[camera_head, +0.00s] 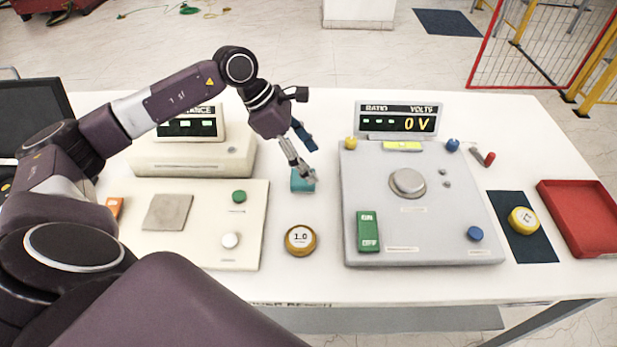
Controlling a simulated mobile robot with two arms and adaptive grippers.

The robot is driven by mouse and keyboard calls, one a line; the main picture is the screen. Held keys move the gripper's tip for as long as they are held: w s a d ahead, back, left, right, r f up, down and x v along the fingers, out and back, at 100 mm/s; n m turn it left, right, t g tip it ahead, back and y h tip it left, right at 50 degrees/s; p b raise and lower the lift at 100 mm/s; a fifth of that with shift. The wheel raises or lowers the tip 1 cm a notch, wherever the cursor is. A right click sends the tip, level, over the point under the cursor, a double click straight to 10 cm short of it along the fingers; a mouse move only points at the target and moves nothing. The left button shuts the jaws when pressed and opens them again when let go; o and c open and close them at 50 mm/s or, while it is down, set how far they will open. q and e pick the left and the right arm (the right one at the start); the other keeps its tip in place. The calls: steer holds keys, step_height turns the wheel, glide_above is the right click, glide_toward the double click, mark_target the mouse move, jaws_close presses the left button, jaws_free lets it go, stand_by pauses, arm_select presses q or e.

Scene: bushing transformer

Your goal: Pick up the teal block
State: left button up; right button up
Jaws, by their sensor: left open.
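The teal block (301,183) sits on the white table, between the cream device on the left and the grey ratio meter on the right. My left gripper (308,168) is above the block, pointing down at it. Its fingers are open, and one finger overlaps the block's upper edge in the picture. I cannot tell whether the fingers touch the block. My right gripper is not in view.
The grey ratio meter (455,213) reads 0 V. A yellow round weight (300,239) marked 1.0 lies in front of the block. The cream panel (205,193) is to its left. A red tray (585,213) and a yellow piece on a dark mat (510,206) are at the right.

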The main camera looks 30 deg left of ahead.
arm_select(q)
steer(key=y, duration=0.1)
glide_above(300, 176)
steer(key=s+a, duration=0.1)
steer(key=a, duration=0.1)
steer(key=shift+s+d+f+g, duration=0.1)
steer(key=shift+d+f+g, duration=0.1)
steer(key=shift+d+g, duration=0.1)
steer(key=shift+a+f+y, duration=0.15)
steer(key=shift+f+y, duration=0.1)
steer(key=shift+y, duration=0.05)
steer(key=p+x, duration=0.3)
steer(key=x, duration=0.3)
steer(key=shift+s+a+f, duration=0.1)
steer(key=shift+a+f, duration=0.05)
steer(key=shift+f, duration=0.5)
steer(key=c, duration=1.3)
